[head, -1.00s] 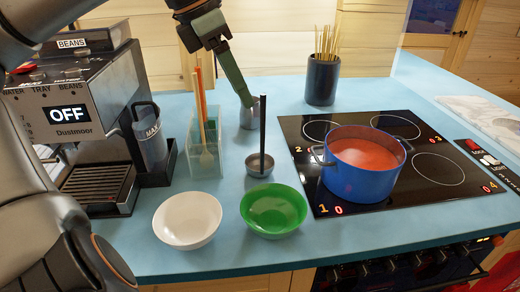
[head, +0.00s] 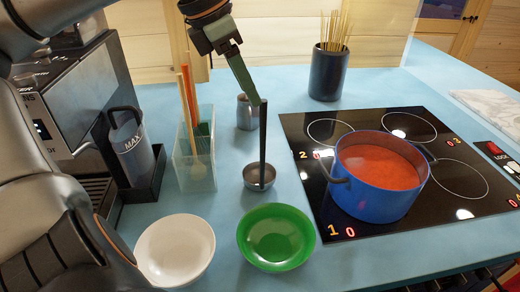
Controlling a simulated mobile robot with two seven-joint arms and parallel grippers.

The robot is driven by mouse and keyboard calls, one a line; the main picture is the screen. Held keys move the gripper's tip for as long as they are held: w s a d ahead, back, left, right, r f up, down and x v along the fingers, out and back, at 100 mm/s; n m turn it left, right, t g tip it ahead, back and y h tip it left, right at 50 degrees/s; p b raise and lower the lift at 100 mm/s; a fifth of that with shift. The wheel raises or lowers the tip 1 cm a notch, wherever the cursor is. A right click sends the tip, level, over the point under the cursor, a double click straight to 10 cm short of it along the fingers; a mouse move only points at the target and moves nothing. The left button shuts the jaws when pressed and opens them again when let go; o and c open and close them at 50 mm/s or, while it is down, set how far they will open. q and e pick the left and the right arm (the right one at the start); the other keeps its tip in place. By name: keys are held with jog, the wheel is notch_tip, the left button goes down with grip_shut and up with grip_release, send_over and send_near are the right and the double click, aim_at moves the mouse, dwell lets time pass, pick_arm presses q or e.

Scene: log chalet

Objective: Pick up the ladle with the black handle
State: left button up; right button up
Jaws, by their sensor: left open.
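The ladle stands upright on the blue counter, with its black handle (head: 263,145) rising from a small metal bowl (head: 259,180). My left gripper (head: 254,98) comes down from the top of the head view with green fingers. It is open, and its tips show right beside the top of the black handle. I cannot tell whether the handle is between the fingers or only near them. A small metal cup (head: 246,114) stands behind the ladle, partly hidden by the gripper. My right gripper is not in view.
A clear holder (head: 196,172) with wooden utensils stands left of the ladle. A white bowl (head: 175,250) and green bowl (head: 277,238) stand in front. A blue pot (head: 370,200) of red soup sits on the cooktop at right. A dark skewer cup (head: 327,75) stands behind.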

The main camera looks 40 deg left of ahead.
aim_at(263, 119)
pick_arm(q)
jog(key=x, duration=0.8)
jog(key=shift+d+f, duration=0.1)
jog(key=shift+f, duration=0.05)
grip_shut()
dwell(0.4)
